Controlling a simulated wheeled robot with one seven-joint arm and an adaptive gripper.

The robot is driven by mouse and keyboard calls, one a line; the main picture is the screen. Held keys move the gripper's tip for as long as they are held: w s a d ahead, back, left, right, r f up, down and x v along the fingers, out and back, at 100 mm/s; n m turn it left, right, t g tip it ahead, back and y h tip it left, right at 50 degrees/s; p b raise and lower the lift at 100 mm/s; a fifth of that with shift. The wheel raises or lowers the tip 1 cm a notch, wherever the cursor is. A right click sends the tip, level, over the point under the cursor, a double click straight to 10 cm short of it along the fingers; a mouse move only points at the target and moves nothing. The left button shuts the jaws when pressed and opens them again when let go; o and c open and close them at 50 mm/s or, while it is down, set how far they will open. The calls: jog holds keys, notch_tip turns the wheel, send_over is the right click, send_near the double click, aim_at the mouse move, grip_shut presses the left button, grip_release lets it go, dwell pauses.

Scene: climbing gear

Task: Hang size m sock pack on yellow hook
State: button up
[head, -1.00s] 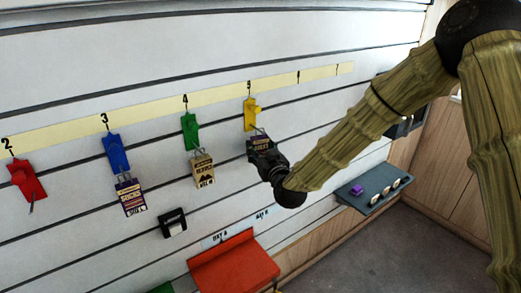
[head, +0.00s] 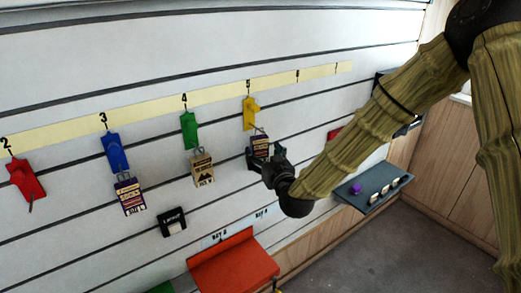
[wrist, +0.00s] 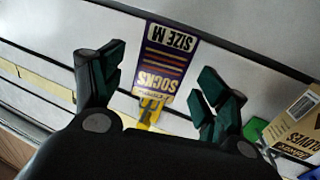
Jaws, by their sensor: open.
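The size M sock pack (wrist: 166,55) is purple with a cream label reading SOCKS and SIZE M. It hangs from the yellow hook (head: 250,113), and in the head view the pack (head: 260,143) shows just below that hook. In the wrist view the yellow hook (wrist: 150,111) is at the pack's top end. My gripper (wrist: 165,85) is open, its dark green-padded fingers apart on either side of the pack with gaps to both. In the head view my gripper (head: 260,160) is close to the pack's lower end and partly covers that area.
A green hook (head: 189,130) holds a tan pack (head: 202,168). A blue hook (head: 115,152) holds another purple pack (head: 130,195). A red hook (head: 26,180) is empty. Below are a red tray (head: 235,262) and a grey shelf (head: 372,190) with small items.

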jog(key=v, duration=0.8)
jog(key=s+d+f+m+g+h, duration=0.1)
jog(key=s+d+f+g, duration=0.2)
jog(key=s+f, duration=0.5)
jog(key=s+d+f+g+h, duration=0.1)
jog(key=s+d+f+g, duration=0.2)
jog(key=f, duration=1)
jog(key=s+d+f+m+g+h, duration=0.1)
jog(key=s+d+f+g, duration=0.2)
jog(key=s+f, duration=0.5)
jog(key=s+d+f+m+g+h, duration=0.1)
jog(key=s+d+f+g, duration=0.3)
jog(key=s+f, duration=0.3)
jog(key=s+d+f+m+g+h, duration=0.1)
jog(key=s+d+f, duration=0.6)
jog(key=s, duration=0.9)
jog(key=f+g+h, duration=0.1)
jog(key=g, duration=0.1)
jog(key=shift+s+f+m+g, duration=0.3)
jog(key=shift+s+g, duration=0.05)
jog(key=shift+g, duration=0.05)
